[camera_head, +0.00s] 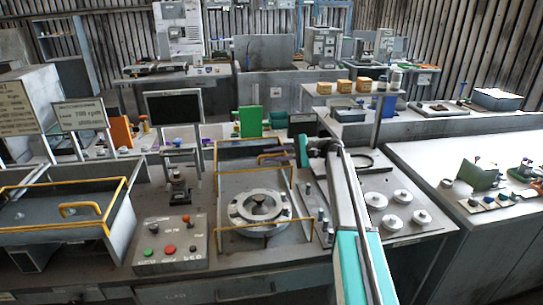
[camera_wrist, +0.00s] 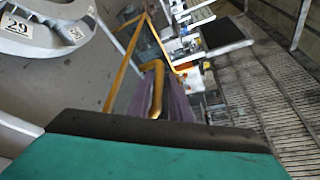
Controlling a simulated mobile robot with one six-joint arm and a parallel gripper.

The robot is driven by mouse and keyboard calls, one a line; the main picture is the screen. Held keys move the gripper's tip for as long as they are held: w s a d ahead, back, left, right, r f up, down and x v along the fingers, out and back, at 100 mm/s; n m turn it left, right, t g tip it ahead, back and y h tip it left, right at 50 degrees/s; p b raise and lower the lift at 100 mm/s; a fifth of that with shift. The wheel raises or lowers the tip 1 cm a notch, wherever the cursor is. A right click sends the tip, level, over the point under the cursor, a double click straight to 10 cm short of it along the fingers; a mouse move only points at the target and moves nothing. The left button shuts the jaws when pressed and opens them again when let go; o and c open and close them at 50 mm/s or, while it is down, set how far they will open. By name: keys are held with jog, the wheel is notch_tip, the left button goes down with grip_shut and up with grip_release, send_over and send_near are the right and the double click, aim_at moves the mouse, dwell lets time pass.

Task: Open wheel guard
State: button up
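The wheel guard (camera_head: 219,180) is a yellow-edged frame around a round grey wheel (camera_head: 234,212) with a dark hub. The guard's far side stands up, with a yellow handle (camera_head: 270,155) near its upper right. My gripper (camera_head: 293,157) has purple fingers and is beside that handle. In the wrist view, the guard's yellow edge (camera_wrist: 124,66) runs beside the wheel's numbered rim (camera_wrist: 40,28). The handle (camera_wrist: 157,90) lies between the purple fingers of my gripper (camera_wrist: 164,100). The finger gap is too unclear to tell whether they press on the handle.
A control box (camera_head: 171,245) with red and green buttons stands at the front left. A black monitor (camera_head: 174,107) stands behind it. Several round grey weights (camera_head: 397,197) lie right of my arm. Another yellow-edged guard (camera_head: 65,235) is at far left.

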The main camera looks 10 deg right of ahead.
jog(key=shift+d, duration=0.15)
jog(key=b+v, duration=0.3)
jog(key=v, duration=1)
jog(key=shift+s+d+r+b, duration=0.15)
jog(key=shift+b, duration=0.15)
jog(key=shift+r, duration=0.1)
